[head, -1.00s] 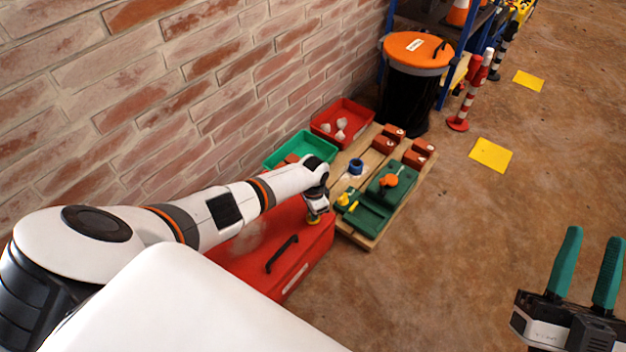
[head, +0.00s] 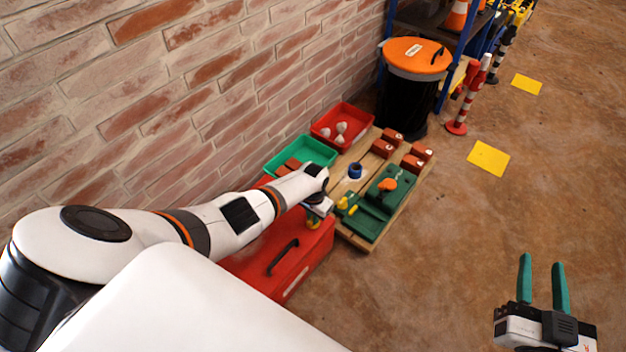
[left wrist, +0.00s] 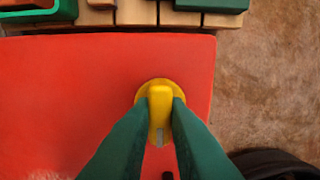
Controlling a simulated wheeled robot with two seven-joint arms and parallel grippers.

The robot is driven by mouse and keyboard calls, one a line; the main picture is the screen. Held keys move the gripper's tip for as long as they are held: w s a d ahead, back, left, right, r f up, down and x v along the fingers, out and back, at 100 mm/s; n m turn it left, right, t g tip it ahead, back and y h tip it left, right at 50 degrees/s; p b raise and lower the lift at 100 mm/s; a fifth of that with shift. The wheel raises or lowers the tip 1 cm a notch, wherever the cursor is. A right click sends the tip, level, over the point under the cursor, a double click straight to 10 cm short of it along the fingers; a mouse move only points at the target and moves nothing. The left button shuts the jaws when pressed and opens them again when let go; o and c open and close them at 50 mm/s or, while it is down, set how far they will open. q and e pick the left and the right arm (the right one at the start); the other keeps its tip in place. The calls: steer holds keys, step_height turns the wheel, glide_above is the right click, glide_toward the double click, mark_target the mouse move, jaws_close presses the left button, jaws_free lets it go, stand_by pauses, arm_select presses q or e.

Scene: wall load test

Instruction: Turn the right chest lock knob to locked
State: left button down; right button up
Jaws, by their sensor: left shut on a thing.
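The red chest (head: 275,262) stands on the floor against the brick wall, with a black handle (head: 283,257) on its lid. Its yellow lock knob (left wrist: 159,93) sits on the red surface in the left wrist view, a raised bar on a round base. My left gripper (left wrist: 160,110) is shut on the knob's bar, with one green finger on each side. In the head view the left gripper (head: 315,218) is at the chest's far right corner and mostly hides the knob. My right gripper (head: 543,278) is open and empty above the floor at lower right.
Beyond the chest a wooden pallet (head: 352,240) carries a green case (head: 375,215), a blue knob (head: 355,170) and red blocks (head: 383,148). Green (head: 326,150) and red (head: 358,113) bins stand by the wall. A black barrel (head: 405,100) stands behind.

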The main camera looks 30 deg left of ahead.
arm_select(q)
steer(key=c, duration=1.4)
jaws_free()
steer(key=shift+r, duration=0.1)
